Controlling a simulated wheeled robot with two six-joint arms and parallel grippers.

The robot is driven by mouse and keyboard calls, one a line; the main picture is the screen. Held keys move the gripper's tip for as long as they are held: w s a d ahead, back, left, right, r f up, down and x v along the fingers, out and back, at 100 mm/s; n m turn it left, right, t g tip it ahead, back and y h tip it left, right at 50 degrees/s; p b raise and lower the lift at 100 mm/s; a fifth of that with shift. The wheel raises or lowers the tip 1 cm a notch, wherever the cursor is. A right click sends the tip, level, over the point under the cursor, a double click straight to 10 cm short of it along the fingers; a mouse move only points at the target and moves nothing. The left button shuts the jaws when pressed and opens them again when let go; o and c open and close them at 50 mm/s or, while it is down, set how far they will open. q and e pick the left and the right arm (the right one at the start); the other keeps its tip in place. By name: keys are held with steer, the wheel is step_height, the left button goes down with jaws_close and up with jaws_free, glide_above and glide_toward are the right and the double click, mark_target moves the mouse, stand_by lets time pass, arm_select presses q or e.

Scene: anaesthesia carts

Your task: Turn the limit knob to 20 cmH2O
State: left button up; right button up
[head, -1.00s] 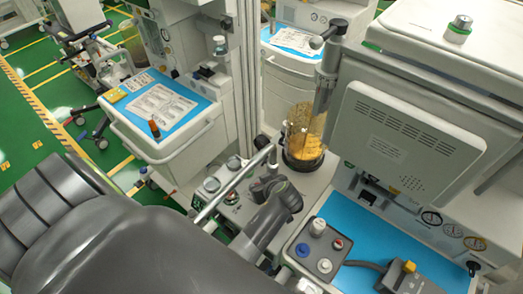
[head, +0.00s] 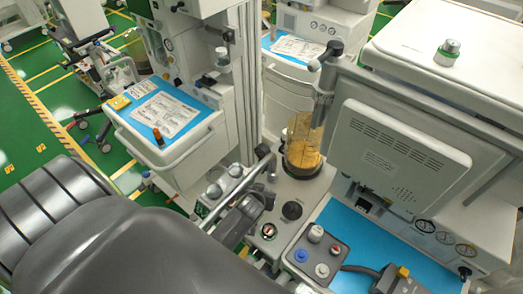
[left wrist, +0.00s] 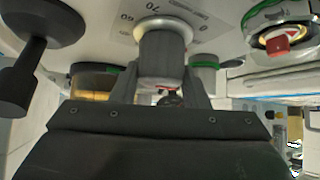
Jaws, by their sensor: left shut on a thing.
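In the left wrist view the limit knob (left wrist: 163,58) is a grey cylinder on a pale panel. Scale marks 60, 70 and 0 show around its base. My left gripper (left wrist: 162,88) has its two dark fingers on either side of the knob and is shut on it. In the head view my left gripper (head: 248,207) comes in from the lower left over the cart's top, and its arm and fingers hide the limit knob there. The knob's pointer is too unclear to read. My right gripper is in neither view.
A black knob (head: 291,210) and a red-centred control (head: 267,231) lie close by. A metal bar (head: 236,188) crosses beside the gripper. An amber canister (head: 303,145) stands behind, and a monitor (head: 398,155) stands at right. The blue mat (head: 365,235) has free room.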

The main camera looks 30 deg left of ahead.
arm_select(q)
steer(key=shift+r+m+h, duration=0.1)
steer(key=shift+m+h, duration=0.2)
steer(key=shift+m, duration=0.1)
steer(key=shift+w, duration=0.1)
steer(key=o, duration=1)
steer(key=shift+n, duration=0.3)
